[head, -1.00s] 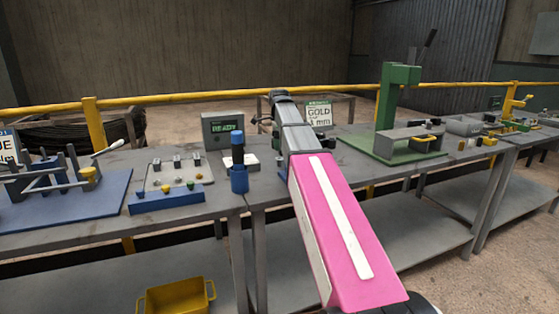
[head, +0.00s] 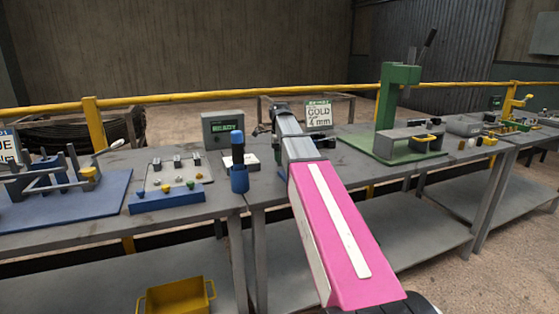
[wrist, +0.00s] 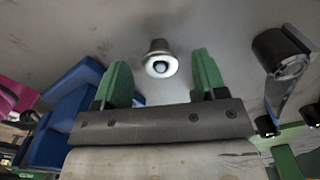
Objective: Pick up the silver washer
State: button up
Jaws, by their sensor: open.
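A round silver ring, which looks like the silver washer (wrist: 160,65), shows in the wrist view with a dark centre. It sits at the end of a short grey-brown stub against a grey surface. My gripper (wrist: 160,72) is open, with its two green fingers on either side of the ring in the picture. No contact shows, and I cannot tell how much depth lies between fingers and ring. In the head view my pink and grey arm reaches over the bench and hides the washer and the fingers.
A dark cylinder (wrist: 284,52) stands right of the fingers in the wrist view, and a blue block (wrist: 72,100) lies left. In the head view, a green press (head: 400,105) stands right of my arm. A blue holder (head: 239,178) and a display box (head: 222,128) stand left.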

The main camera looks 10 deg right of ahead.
jog(key=shift+f, duration=0.2)
dwell(0.4)
jog(key=c, duration=0.8)
jog(key=shift+r, duration=0.15)
